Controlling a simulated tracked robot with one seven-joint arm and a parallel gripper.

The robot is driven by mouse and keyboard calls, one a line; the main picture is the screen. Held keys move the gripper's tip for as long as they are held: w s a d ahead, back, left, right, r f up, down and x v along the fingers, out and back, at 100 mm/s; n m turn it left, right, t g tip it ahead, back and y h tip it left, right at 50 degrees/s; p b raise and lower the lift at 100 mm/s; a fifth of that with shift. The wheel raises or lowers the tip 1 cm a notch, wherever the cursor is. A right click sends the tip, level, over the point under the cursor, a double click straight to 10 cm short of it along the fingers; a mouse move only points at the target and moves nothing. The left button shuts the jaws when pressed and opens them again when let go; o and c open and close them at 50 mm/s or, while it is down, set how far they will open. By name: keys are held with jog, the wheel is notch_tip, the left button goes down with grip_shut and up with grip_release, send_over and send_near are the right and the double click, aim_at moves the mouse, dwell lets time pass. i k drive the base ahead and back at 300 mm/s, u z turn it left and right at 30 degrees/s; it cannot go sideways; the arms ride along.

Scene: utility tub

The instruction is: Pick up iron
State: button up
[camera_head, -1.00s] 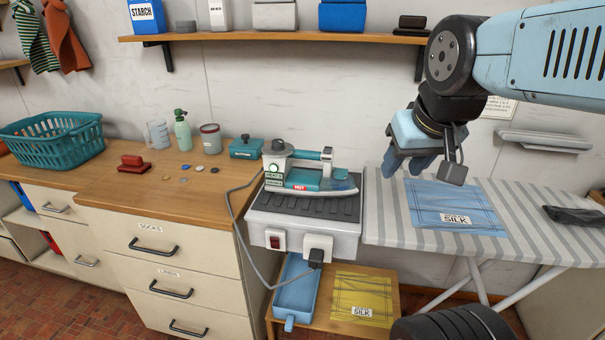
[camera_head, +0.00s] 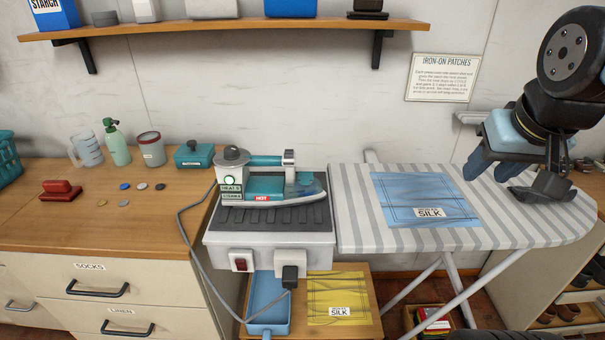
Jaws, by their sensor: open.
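The iron (camera_head: 265,186) is teal and white with a grey knob on top and a red "HOT" label. It rests on the dark ribbed pad of a white stand (camera_head: 268,239), its tip to the right. A grey cord runs from it down to a black plug on the stand's front. My gripper (camera_head: 505,175) is open and empty, above the right part of the striped ironing board (camera_head: 355,230), well to the right of the iron.
A blue silk cloth (camera_head: 425,192) lies on the board. A yellow silk cloth (camera_head: 338,290) and a blue tray (camera_head: 270,295) sit on a low shelf below. A teal box (camera_head: 194,156), a mug and a bottle stand left on the wooden counter (camera_head: 150,220). A shelf (camera_head: 230,28) runs above.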

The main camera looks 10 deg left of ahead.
aim_at(238, 189)
jog(key=z, duration=1.25)
jog(key=k, duration=1.3)
jog(key=u, duration=1.95)
jog(key=i, duration=1)
jog(key=u, duration=0.05)
